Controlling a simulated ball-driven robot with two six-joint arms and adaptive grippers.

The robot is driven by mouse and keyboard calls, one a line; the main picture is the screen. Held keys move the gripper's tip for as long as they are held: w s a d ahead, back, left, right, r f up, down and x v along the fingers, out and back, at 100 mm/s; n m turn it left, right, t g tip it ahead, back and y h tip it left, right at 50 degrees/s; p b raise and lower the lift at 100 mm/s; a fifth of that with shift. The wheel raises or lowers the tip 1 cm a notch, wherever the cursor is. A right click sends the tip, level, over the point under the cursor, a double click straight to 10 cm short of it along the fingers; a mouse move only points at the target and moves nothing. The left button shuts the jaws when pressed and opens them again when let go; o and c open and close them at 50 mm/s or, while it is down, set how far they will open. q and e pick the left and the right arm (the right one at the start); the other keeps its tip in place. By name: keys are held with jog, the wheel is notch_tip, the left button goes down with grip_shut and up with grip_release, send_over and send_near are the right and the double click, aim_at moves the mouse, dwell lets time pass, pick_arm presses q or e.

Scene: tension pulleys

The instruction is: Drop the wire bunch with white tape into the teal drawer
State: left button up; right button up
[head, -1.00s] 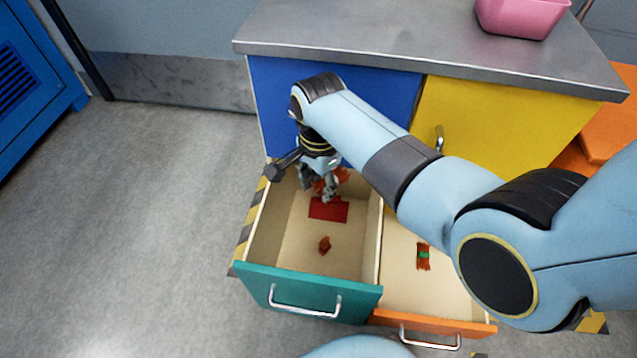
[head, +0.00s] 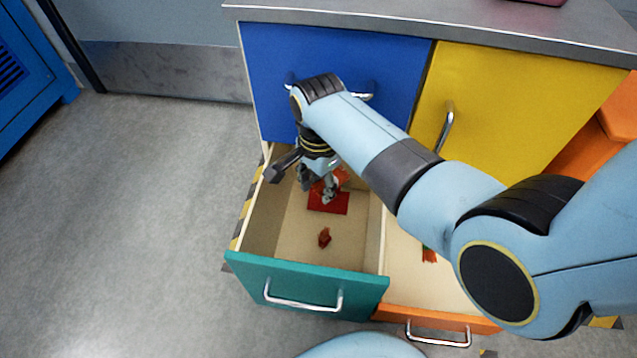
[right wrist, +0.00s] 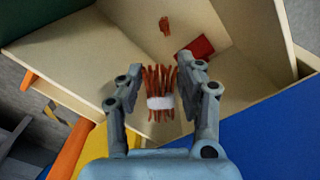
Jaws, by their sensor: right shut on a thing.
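The wire bunch (right wrist: 152,78), orange-red strands with white tape (right wrist: 160,102) around the middle, is between the fingers of my right gripper (right wrist: 160,80), which is shut on it. In the head view, my right gripper (head: 326,190) points down over the back part of the open teal drawer (head: 305,284). Only bits of orange wire (head: 342,176) show there, and the tape is hidden. In the wrist view, the pale drawer floor lies beyond the bunch. I cannot tell how high the bunch is above it. My left gripper is not in view.
The teal drawer holds a flat red piece (head: 328,204) and a small red-brown piece (head: 324,237). An open orange drawer (head: 440,320) stands to its right, with a green-banded wire bunch (head: 429,254) partly behind my arm.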

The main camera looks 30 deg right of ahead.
aim_at(319, 186)
jog(key=o, duration=1.2)
jog(key=shift+o, duration=0.2)
jog(key=shift+r, duration=0.1)
notch_tip(319, 186, up, 12)
